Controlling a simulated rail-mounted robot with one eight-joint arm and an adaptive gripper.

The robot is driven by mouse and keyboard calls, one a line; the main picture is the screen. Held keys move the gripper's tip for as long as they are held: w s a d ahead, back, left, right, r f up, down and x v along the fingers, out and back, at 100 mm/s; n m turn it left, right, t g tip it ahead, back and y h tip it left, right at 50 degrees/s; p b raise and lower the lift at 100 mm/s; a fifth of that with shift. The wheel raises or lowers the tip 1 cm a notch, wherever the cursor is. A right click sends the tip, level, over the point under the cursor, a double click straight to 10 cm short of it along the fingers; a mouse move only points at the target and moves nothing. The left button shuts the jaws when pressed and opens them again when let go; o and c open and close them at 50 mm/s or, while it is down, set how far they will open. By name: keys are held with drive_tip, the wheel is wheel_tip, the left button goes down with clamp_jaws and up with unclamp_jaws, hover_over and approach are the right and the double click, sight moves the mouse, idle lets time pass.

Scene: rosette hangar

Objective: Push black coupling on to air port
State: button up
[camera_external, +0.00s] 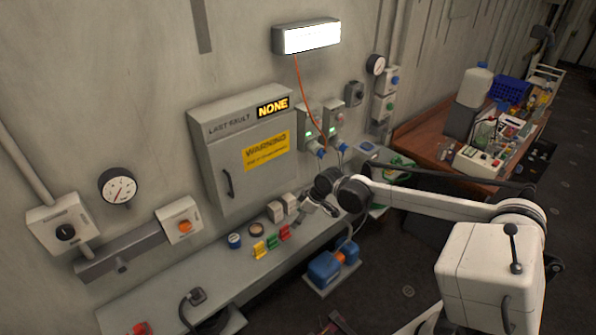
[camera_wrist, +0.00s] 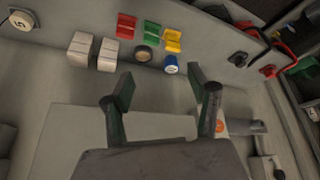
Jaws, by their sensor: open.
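A black coupling (camera_wrist: 238,58) with a black hose lies on the grey shelf at the upper right of the wrist view. It also shows on the shelf near the bottom left of the external view (camera_external: 197,296). My gripper (camera_external: 318,206) is over the right part of the shelf, away from the coupling. In the wrist view my gripper (camera_wrist: 160,80) is open, with nothing between its fingers. I cannot pick out the air port with certainty in either view.
The shelf (camera_external: 175,290) holds red, green and yellow clips (camera_external: 272,242), blue and brown rolls and pale blocks (camera_external: 275,211). A red coupling (camera_wrist: 268,70) lies beside the black one. A grey cabinet (camera_external: 240,150) is above. A blue pump (camera_external: 333,262) stands below the shelf.

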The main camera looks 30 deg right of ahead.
drive_tip(key=w+a+f+n+g+p, duration=0.1)
drive_tip(key=w+a+f+n, duration=0.1)
drive_tip(key=a, duration=0.8)
drive_tip(key=w+a+f+n+g+p, duration=0.1)
drive_tip(key=w+a+n, duration=0.15)
drive_tip(key=a, duration=0.65)
drive_tip(key=n+g+y+p, duration=0.1)
drive_tip(key=n+g, duration=0.1)
drive_tip(key=n, duration=0.2)
approach(195, 291)
wheel_tip(195, 291, up, 2)
drive_tip(key=d, duration=0.2)
drive_tip(key=shift+s+a+r, duration=0.1)
drive_tip(key=shift+s+r, duration=0.05)
drive_tip(key=shift+s, duration=0.15)
drive_tip(key=x, duration=0.8)
drive_tip(key=shift+a+f, duration=0.15)
drive_tip(key=shift+f, duration=0.1)
drive_tip(key=shift+w+a+x, duration=0.1)
drive_tip(key=shift+a+x, duration=0.05)
drive_tip(key=shift+x, duration=1.15)
drive_tip(key=shift+w+a+x, duration=0.1)
drive_tip(key=shift+x, duration=1.15)
drive_tip(key=shift+r, duration=0.1)
drive_tip(key=shift+c, duration=0.5)
